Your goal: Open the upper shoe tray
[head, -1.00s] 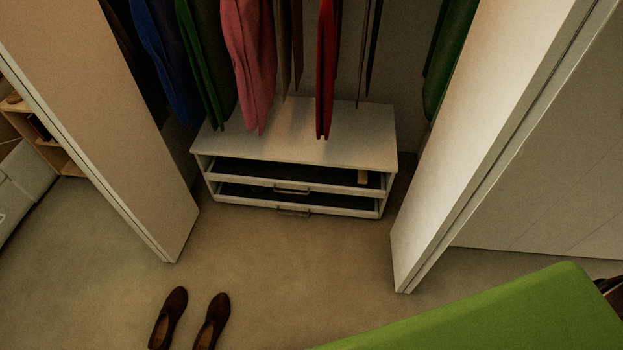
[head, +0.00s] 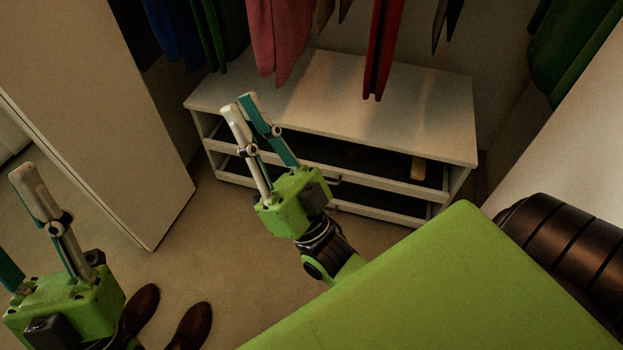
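A white shoe unit (head: 400,118) stands on the closet floor in the head view. Its upper shoe tray (head: 398,185) has a pale front rail that looks flush with the unit, with a dark interior and a small tan object (head: 418,167) at the right. A short bit of handle shows beside my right wrist. The lower tray lies below. My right gripper (head: 238,104) appears open and empty, its fingers in front of the unit's left part and covering some of the tray fronts. My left gripper (head: 14,215) is open at the lower left, partly cut off.
Clothes, including a red one (head: 378,50), hang above the unit. A white door panel (head: 110,110) stands at left and another at right. Brown shoes (head: 192,326) lie on the floor by my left gripper. Some floor before the unit is bare.

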